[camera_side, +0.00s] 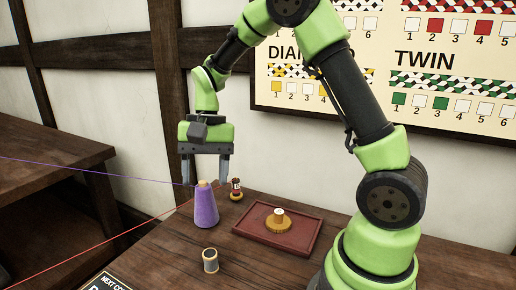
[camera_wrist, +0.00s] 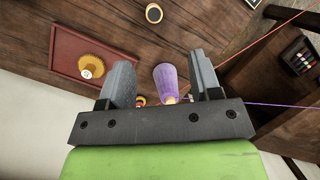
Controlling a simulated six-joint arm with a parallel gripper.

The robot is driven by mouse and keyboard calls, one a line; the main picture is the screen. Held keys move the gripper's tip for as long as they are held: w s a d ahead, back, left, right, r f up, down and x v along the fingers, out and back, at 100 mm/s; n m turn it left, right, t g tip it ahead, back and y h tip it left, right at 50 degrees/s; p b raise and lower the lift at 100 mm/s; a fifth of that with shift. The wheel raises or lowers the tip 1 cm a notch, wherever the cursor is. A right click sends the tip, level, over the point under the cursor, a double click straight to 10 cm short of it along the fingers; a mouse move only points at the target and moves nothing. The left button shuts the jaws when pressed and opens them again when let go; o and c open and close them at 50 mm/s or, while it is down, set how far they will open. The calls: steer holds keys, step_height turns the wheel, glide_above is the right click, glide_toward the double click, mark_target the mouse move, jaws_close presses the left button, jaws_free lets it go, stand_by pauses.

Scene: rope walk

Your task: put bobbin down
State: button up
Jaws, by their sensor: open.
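A purple cone-shaped bobbin (camera_side: 206,207) stands upright on the wooden table, with a purple thread running from its top off to the left. My gripper (camera_side: 207,182) is open above it, fingers pointing down, with fingertips about level with the bobbin's top. In the wrist view the purple bobbin (camera_wrist: 165,80) shows between the two spread fingers of my gripper (camera_wrist: 161,68), apart from both. A small red and dark bobbin on a gold base (camera_side: 236,189) stands just behind it; in the wrist view it is mostly hidden.
A dark red tray (camera_side: 247,223) holds a gold base with a pale top (camera_side: 278,221). A red thread (camera_side: 100,246) crosses the left side. A rack of several small spools (camera_wrist: 300,57) shows at right in the wrist view.

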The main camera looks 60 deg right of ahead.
steer(key=s+a+r+n+t, duration=0.2)
steer(key=s+r+n+t, duration=0.1)
steer(key=s+r, duration=0.3)
steer(key=s+a+r+n+t+h, duration=0.1)
steer(key=s+r+t, duration=0.3)
steer(key=s, duration=0.5)
steer(key=shift+s+a+r+n+t, duration=0.4)
steer(key=shift+r+n, duration=0.45)
steer(key=shift+n, duration=0.05)
